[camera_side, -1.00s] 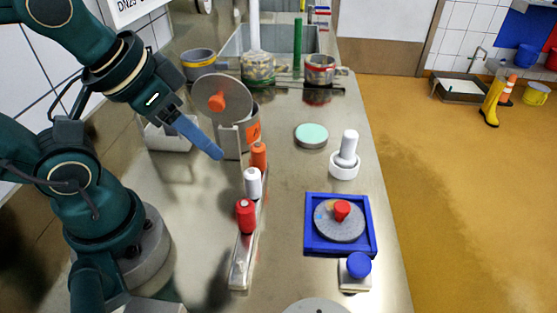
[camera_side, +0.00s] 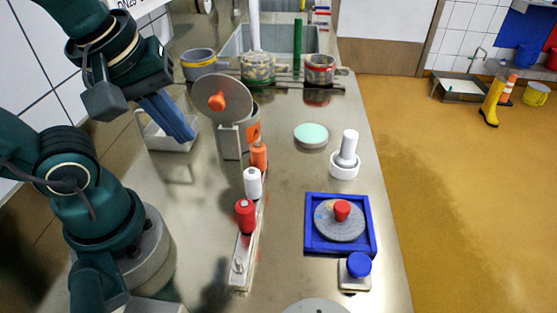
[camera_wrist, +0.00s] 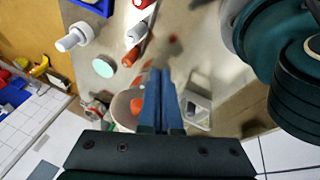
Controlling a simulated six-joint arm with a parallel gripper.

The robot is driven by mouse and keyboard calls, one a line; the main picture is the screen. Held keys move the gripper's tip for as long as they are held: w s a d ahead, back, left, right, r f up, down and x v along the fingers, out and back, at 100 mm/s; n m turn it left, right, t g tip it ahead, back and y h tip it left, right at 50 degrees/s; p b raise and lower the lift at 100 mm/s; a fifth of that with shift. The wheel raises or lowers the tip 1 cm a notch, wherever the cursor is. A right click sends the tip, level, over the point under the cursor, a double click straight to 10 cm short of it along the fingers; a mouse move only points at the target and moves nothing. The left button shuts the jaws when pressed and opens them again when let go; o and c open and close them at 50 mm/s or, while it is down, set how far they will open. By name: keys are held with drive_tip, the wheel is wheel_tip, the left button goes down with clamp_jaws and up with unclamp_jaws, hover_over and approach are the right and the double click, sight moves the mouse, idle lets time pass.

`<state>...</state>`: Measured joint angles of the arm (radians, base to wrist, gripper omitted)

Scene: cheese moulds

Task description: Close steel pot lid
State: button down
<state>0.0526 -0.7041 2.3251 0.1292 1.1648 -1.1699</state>
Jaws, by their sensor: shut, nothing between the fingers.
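The steel pot (camera_side: 231,144) stands on the steel counter, with an orange label on its side. Its round grey lid (camera_side: 236,92) is open, tilted up nearly upright on a hinge bracket, and its orange knob (camera_side: 217,102) faces left. My gripper (camera_side: 188,138) is left of the pot, its blue fingers closed together, pointing down and empty. The fingertips look apart from the lid and pot. In the wrist view the fingers (camera_wrist: 159,74) lie just beside the lid (camera_wrist: 122,104) and partly cover it; the orange knob (camera_wrist: 136,105) shows next to them. The pot's inside is hidden.
A white tray (camera_side: 152,134) sits behind my fingers. A rail with orange, white and red handles (camera_side: 248,215) runs in front of the pot. A mint-topped disc (camera_side: 311,135), a white plunger (camera_side: 347,155) and a blue frame (camera_side: 313,245) stand right. A sink (camera_side: 285,40) lies behind.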

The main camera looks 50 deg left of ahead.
sight(220, 106)
wheel_tip(220, 106, up, 7)
drive_tip(key=w+n+y, duration=0.1)
drive_tip(key=n+y, duration=0.1)
drive_tip(key=n, duration=1.2)
drive_tip(key=w+a+f, duration=0.5)
drive_tip(key=w+f, duration=0.1)
drive_tip(key=f, duration=0.2)
drive_tip(key=shift+a+f, duration=0.2)
drive_tip(key=shift+f, duration=0.05)
drive_tip(key=shift+w+a+r+g, duration=0.1)
drive_tip(key=shift+g, duration=0.2)
